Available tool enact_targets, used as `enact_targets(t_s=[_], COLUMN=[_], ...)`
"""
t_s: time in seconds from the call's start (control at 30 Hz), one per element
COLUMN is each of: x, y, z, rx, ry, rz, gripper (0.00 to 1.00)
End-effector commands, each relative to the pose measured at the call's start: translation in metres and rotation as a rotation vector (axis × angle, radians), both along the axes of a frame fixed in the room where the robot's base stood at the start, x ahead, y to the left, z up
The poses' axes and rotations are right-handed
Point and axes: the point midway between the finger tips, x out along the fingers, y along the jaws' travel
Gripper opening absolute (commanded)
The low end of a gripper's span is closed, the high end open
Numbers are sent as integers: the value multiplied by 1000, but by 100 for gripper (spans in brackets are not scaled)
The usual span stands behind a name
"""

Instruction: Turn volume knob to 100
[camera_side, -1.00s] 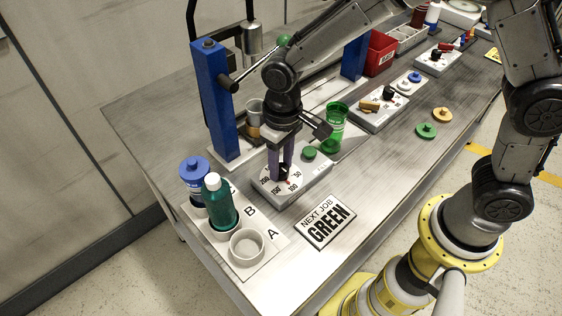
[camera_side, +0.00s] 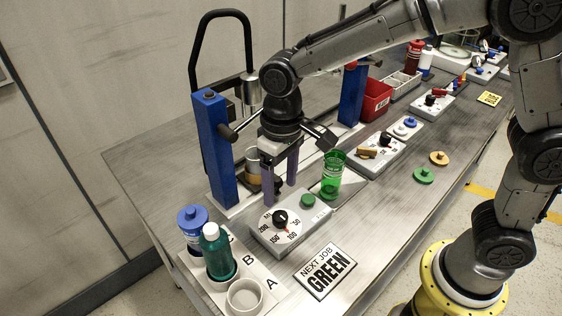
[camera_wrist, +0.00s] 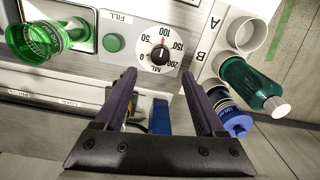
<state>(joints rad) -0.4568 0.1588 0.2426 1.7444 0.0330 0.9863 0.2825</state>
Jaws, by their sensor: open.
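The volume knob (camera_side: 280,217) is a black knob on a white dial on a grey box; it also shows in the wrist view (camera_wrist: 160,55). Its red mark points at or close to 100 in the wrist view. My gripper (camera_side: 279,193) is open and empty, with two purple fingers. It hangs above and behind the knob in the side view, apart from it. In the wrist view the fingertips (camera_wrist: 159,76) stand just below the dial. The green fill button (camera_side: 308,200) sits on the same box, right of the dial.
A rack (camera_side: 261,283) with a teal bottle (camera_side: 217,252), a blue-capped bottle (camera_side: 193,222) and an empty cup (camera_side: 245,297) stands close left. A green container (camera_side: 332,175) stands right. A blue post (camera_side: 215,145) is close behind. A "NEXT JOB GREEN" sign (camera_side: 325,272) lies in front.

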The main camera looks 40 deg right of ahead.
Motion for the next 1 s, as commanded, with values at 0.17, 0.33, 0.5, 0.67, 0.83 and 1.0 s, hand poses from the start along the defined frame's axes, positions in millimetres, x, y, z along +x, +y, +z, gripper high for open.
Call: enact_targets(t_s=[0.17,0.33,0.5,0.67,0.83,1.0], x=[1,1,0,0,3,-3], y=[-1,-2,-2,-2,-7,-44], z=[34,52,57,57,61,103], rx=[2,0,0,0,3,42], ry=[-4,-1,1,1,-8,-102], rz=[-1,-1,-1,-1,-16,-98], gripper=[72,72,72,72,72,72])
